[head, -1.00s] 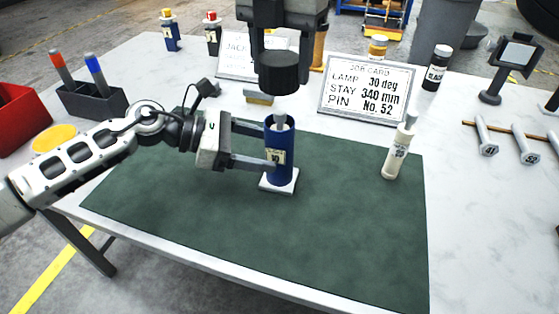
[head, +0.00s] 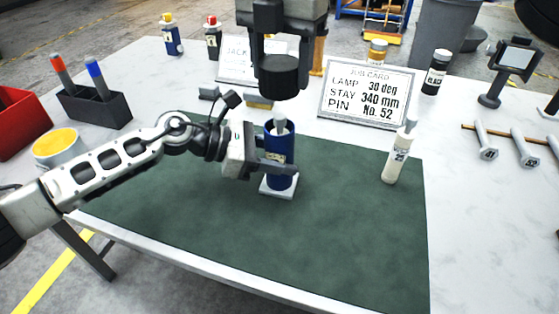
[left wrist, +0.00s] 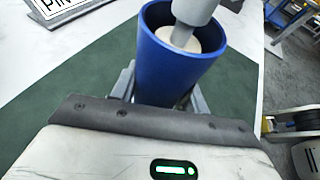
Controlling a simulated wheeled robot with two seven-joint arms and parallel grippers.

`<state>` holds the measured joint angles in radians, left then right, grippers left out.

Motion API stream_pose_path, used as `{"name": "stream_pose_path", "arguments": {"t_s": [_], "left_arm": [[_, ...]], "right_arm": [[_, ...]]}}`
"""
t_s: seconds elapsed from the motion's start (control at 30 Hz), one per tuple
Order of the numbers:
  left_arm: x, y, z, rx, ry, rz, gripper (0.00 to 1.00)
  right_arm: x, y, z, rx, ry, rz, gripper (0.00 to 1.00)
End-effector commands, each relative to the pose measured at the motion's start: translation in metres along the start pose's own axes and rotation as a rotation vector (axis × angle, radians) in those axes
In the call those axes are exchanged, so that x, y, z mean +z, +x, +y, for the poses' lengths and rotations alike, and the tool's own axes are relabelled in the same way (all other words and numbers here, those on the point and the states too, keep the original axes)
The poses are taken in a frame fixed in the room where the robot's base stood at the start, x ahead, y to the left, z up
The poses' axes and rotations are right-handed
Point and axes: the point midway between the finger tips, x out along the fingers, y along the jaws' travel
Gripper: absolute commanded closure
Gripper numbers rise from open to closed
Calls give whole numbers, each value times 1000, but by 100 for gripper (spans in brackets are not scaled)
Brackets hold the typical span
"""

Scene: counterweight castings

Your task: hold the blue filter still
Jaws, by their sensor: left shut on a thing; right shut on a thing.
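The blue filter (head: 282,150) stands upright on a small white square base (head: 278,190) on the green mat (head: 300,240). My left gripper (head: 277,164) is shut on its side. In the left wrist view the filter (left wrist: 165,75) rises between the fingers, whose tips are hidden. My right gripper (head: 280,50) is above the filter, shut on a black cylinder (head: 279,77); a gap shows between cylinder and filter.
A white bottle (head: 398,158) stands at the mat's right edge. A holder with two markers (head: 95,107) and a yellow-topped tub (head: 60,148) are at left. The front mat is clear.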

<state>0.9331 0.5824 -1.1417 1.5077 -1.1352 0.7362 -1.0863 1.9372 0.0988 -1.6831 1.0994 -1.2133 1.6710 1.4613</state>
Motion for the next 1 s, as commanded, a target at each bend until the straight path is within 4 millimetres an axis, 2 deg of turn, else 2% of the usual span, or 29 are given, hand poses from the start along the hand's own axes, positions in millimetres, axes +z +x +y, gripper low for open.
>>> {"name": "stream_pose_path", "arguments": {"t_s": [0.13,0.4,1.0], "left_arm": [[0,0,0,0,1,0,96],[0,0,0,0,1,0,96],[0,0,0,0,1,0,96]], "right_arm": [[0,12,0,-2,-1,1,66],[0,48,0,0,0,2,66],[0,53,0,0,0,1,66]]}}
